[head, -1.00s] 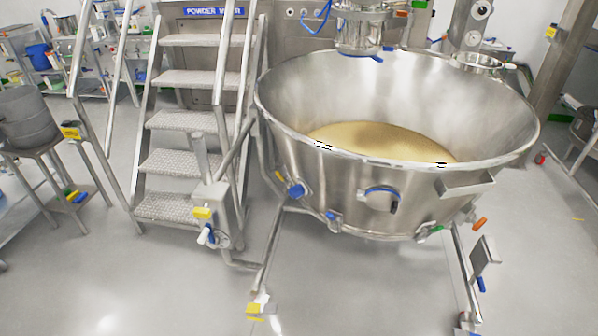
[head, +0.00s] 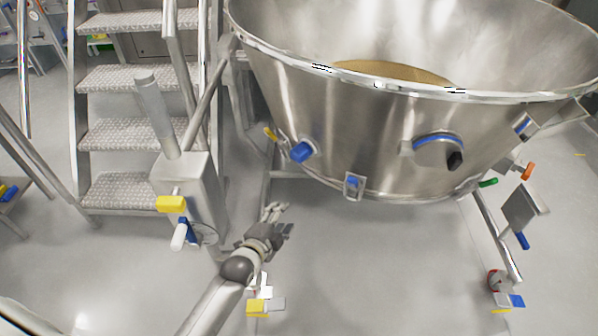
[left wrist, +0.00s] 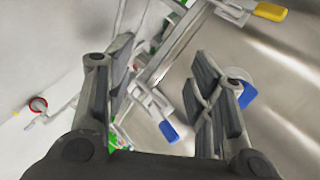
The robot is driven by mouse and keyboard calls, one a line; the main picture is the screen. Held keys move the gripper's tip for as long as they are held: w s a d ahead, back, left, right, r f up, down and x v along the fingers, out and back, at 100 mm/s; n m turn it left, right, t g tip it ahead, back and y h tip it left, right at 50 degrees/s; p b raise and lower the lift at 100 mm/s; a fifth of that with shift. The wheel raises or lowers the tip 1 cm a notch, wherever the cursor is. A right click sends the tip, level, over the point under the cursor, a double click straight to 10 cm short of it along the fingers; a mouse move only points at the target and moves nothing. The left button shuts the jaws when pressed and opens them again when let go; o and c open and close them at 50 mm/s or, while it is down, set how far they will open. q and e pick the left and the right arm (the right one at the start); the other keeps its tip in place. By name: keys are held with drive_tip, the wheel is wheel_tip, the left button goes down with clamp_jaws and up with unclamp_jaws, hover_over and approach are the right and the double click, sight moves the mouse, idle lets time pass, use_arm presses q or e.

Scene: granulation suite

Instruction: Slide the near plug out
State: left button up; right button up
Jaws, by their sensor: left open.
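A large steel bowl (head: 360,140) of pale powder has several coloured fittings on its outer wall. A blue knob (head: 302,151) sits on its left side, a small blue clip (head: 353,183) at its lower edge, and a round blue-rimmed port (head: 438,148) on its front. I cannot tell which fitting is the near plug. My left gripper (head: 280,220) is open and empty, below and left of the blue knob and apart from the bowl. In the left wrist view, a blue-tipped fitting (left wrist: 167,131) shows between the open fingers. My right gripper is out of view.
Steel steps (head: 125,130) and a post with a box (head: 185,185) stand to the left. A yellow-tipped caster pedal (head: 258,306) is on the floor near my forearm. A flat steel plate (head: 524,209) sticks out at the right. The floor under the bowl's front is clear.

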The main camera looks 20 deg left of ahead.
sight(296, 159)
use_arm(q)
drive_tip(key=w+r+m+t+b, duration=0.3)
drive_tip(key=r+m+t+b, duration=0.15)
drive_tip(key=r, duration=0.75)
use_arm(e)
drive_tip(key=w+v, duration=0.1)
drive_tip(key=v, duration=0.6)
use_arm(q)
drive_tip(key=shift+g, duration=0.25)
drive_tip(key=w, duration=0.3)
drive_tip(key=w+b, duration=0.1)
drive_tip(key=w, duration=0.2)
drive_tip(key=w+d+b, duration=0.1)
drive_tip(key=w, duration=0.2)
drive_tip(key=shift+w, duration=0.4)
drive_tip(key=shift+w+r+b, duration=0.1)
drive_tip(key=shift+w+b, duration=0.2)
drive_tip(key=shift+w, duration=0.25)
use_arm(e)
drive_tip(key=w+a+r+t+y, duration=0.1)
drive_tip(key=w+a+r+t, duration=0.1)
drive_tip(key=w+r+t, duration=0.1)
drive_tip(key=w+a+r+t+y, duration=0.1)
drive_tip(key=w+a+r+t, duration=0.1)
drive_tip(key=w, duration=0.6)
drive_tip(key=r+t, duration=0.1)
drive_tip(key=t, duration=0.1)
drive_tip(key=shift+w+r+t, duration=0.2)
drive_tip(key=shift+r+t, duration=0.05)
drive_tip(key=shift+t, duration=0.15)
